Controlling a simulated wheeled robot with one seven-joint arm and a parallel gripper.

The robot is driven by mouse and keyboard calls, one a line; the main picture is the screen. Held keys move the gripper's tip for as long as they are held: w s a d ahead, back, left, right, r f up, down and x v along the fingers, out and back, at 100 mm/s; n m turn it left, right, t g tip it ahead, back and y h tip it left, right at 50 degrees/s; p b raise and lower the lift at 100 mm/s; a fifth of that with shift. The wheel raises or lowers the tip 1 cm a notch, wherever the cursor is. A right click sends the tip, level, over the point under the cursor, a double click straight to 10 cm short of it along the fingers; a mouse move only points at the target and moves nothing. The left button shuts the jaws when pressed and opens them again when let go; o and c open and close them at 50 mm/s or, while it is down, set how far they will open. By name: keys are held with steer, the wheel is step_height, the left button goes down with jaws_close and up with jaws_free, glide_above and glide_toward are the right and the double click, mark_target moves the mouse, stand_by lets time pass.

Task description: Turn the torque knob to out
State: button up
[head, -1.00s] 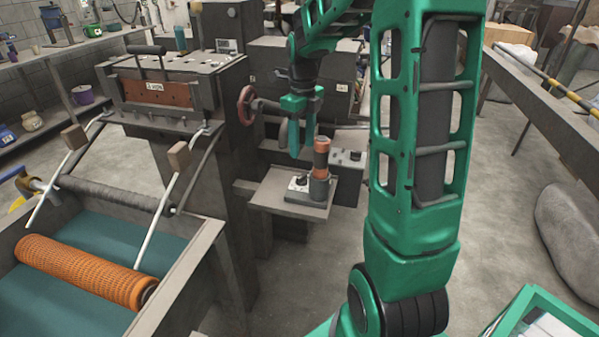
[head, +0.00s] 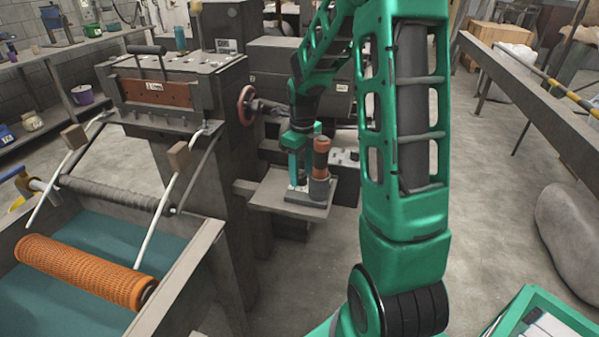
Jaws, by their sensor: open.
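My gripper (head: 298,182) is open and points down over the small grey shelf (head: 262,192), just left of an upright orange and grey cylinder (head: 321,160). Its green fingers reach down to the grey base plate (head: 308,197) on which the cylinder stands. The small dark knob on that plate, seen in the earlier frame, is now mostly hidden behind the fingers. I cannot tell whether the fingers touch it or which way it points.
A red handwheel (head: 246,106) on the grey machine is left of and above my gripper. A grey box (head: 345,158) with small controls sits right behind the cylinder. An orange mesh roll (head: 85,270) lies in the tray at the lower left.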

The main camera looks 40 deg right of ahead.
steer(key=c, duration=1)
steer(key=shift+c, duration=0.2)
steer(key=shift+n, duration=2.8)
steer(key=o, duration=1)
steer(key=shift+o, duration=0.2)
steer(key=shift+r, duration=0.1)
